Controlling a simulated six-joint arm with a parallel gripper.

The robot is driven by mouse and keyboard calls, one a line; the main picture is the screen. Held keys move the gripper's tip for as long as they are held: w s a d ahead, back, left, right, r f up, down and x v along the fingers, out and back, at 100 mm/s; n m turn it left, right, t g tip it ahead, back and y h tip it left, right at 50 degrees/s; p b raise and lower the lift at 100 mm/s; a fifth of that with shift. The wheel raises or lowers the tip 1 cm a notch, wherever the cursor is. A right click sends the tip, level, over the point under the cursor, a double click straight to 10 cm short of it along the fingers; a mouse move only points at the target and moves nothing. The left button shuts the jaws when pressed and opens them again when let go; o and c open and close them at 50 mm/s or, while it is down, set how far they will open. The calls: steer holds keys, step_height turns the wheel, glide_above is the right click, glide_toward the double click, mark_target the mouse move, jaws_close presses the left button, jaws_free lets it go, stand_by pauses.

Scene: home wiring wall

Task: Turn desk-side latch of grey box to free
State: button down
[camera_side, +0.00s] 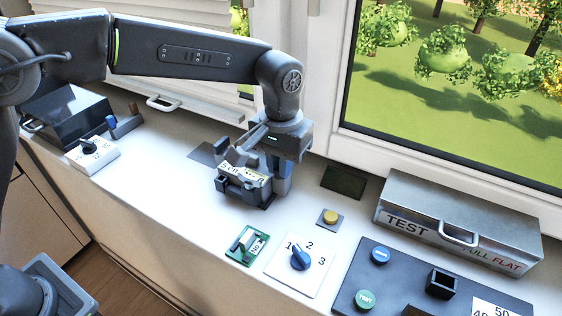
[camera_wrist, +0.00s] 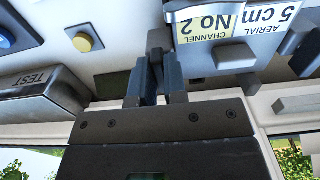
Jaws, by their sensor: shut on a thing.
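The grey box (camera_side: 243,186) stands on the white sill in the side view, with paper labels on its top. In the wrist view the box (camera_wrist: 220,47) is at upper right, with labels reading "5 cm AERIAL" and "CHANNEL No 2". My gripper (camera_side: 279,182) points down at the box's right end in the side view. In the wrist view my gripper's fingers (camera_wrist: 158,76) are close together, shut on a small dark part beside the box's end, which looks like a latch. The fingers hide most of it, so its angle cannot be told.
A yellow button (camera_side: 330,216), a dial numbered 1 to 3 (camera_side: 300,258) and a green board (camera_side: 247,245) lie right of and in front of the box. A metal TEST case (camera_side: 455,222) and a dark panel (camera_side: 385,262) stand further right. The window frame is close behind.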

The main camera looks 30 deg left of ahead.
steer(key=c, duration=1.2)
jaws_free()
steer(key=shift+o, duration=0.2)
step_height(320, 180, up, 14)
